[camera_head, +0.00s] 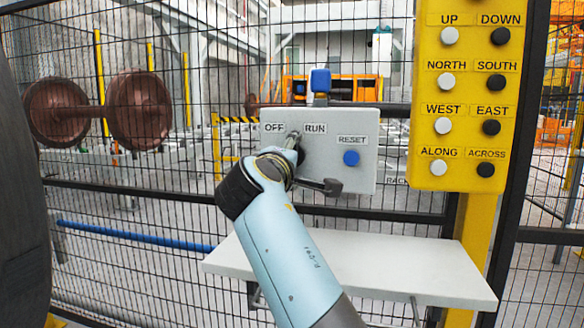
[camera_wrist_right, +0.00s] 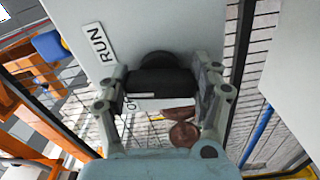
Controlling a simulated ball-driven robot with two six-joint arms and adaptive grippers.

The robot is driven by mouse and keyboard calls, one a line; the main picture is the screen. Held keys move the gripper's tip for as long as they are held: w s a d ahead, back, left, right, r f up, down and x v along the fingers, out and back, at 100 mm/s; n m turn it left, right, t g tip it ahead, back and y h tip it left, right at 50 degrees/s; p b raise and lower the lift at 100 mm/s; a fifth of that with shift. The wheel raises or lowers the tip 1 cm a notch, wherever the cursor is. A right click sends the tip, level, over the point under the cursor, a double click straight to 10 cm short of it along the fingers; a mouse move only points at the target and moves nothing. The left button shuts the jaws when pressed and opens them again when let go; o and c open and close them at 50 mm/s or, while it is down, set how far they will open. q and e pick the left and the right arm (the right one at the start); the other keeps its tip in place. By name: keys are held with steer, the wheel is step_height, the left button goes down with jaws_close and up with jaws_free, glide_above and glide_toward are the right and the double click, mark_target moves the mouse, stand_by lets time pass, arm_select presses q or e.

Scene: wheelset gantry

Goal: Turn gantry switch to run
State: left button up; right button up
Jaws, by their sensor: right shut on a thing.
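A grey control box (camera_head: 350,130) hangs on the fence in the head view, with OFF and RUN labels and a blue RESET button (camera_head: 351,158). My right gripper (camera_head: 306,162) is at the box's front, below these labels, and mostly covers the switch. In the right wrist view the black switch knob (camera_wrist_right: 160,82) sits between my two fingers, which are closed on its sides. The RUN label (camera_wrist_right: 100,42) shows at the upper left there, and the OFF label is partly hidden by a finger. I cannot tell which label the knob points to. My left gripper is out of view.
A yellow pendant panel (camera_head: 465,100) with several direction buttons stands to the right. A pale shelf (camera_head: 420,265) lies below the box. Black mesh fence spans the scene, with a brown wheelset (camera_head: 138,110) behind it. A large dark rounded form fills the left edge.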

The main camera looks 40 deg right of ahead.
mark_target(293, 121)
steer(key=m+b, duration=0.1)
steer(key=m, duration=0.1)
steer(key=m+b, duration=0.2)
steer(key=m, duration=0.1)
steer(key=shift+f, duration=0.4)
steer(key=shift+m, duration=0.3)
steer(key=shift+a+m+b, duration=0.1)
steer(key=shift+m+b, duration=0.3)
steer(key=shift+b, duration=0.1)
steer(key=shift+m, duration=0.3)
steer(key=o, duration=1.2)
steer(key=shift+r, duration=0.15)
steer(key=shift+c, duration=0.2)
steer(key=shift+r, duration=0.15)
steer(key=r, duration=0.4)
steer(key=w+r, duration=0.1)
steer(key=r, duration=0.2)
steer(key=shift+r, duration=0.1)
steer(key=r, duration=0.1)
steer(key=s+r, duration=0.1)
steer(key=r, duration=0.1)
steer(key=shift+s, duration=0.15)
steer(key=shift+w+f, duration=0.2)
steer(key=shift+w, duration=0.05)
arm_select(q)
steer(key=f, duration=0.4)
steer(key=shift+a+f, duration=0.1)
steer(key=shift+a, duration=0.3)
arm_select(e)
steer(key=shift+s, duration=0.1)
